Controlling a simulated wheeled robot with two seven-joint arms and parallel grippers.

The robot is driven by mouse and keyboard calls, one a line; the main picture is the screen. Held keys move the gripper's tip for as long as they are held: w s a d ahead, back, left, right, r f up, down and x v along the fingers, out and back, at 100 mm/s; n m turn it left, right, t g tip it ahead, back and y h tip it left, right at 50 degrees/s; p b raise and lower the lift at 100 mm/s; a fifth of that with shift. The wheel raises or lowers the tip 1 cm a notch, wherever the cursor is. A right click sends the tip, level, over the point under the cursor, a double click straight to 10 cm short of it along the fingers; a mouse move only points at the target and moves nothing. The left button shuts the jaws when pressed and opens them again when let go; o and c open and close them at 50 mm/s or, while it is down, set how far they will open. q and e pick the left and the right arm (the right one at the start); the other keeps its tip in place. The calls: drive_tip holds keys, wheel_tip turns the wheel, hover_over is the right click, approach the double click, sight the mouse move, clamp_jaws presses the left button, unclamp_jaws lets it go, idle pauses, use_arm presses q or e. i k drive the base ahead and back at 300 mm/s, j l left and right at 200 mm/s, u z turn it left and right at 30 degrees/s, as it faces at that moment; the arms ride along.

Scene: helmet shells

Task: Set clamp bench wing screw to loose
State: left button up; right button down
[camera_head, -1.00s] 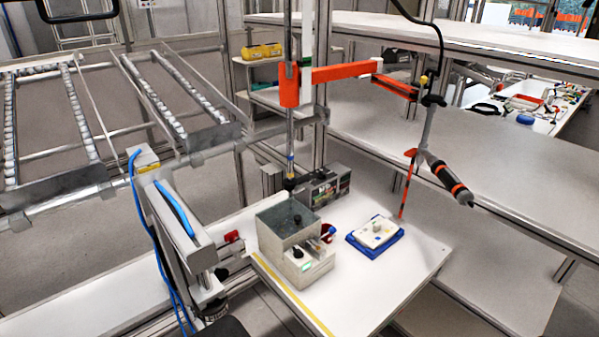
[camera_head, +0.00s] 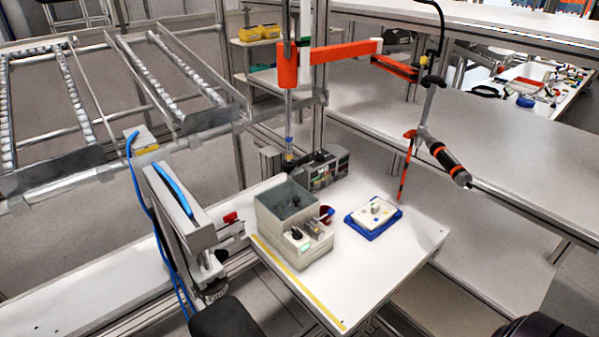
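I cannot make out a wing screw for certain. At the left edge of the white bench (camera_head: 345,280) stands a grey metal fixture (camera_head: 180,215) with a blue cable. A small red part (camera_head: 230,217) sits beside it, near the bench edge; it is too small to tell its setting. Dark rounded parts, probably my arms, show at the bottom middle-left and in the bottom right corner. Neither gripper's fingers show in the picture.
A grey open box (camera_head: 290,215) with a knob panel stands on the bench. A blue tray (camera_head: 374,222) with a white block is to its right. A screwdriver (camera_head: 447,165) hangs from an orange arm (camera_head: 345,50). The front right of the bench is clear.

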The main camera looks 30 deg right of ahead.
sight(295, 171)
drive_tip(key=l+z, duration=0.35)
drive_tip(key=l, duration=1.4)
drive_tip(key=i, duration=0.1)
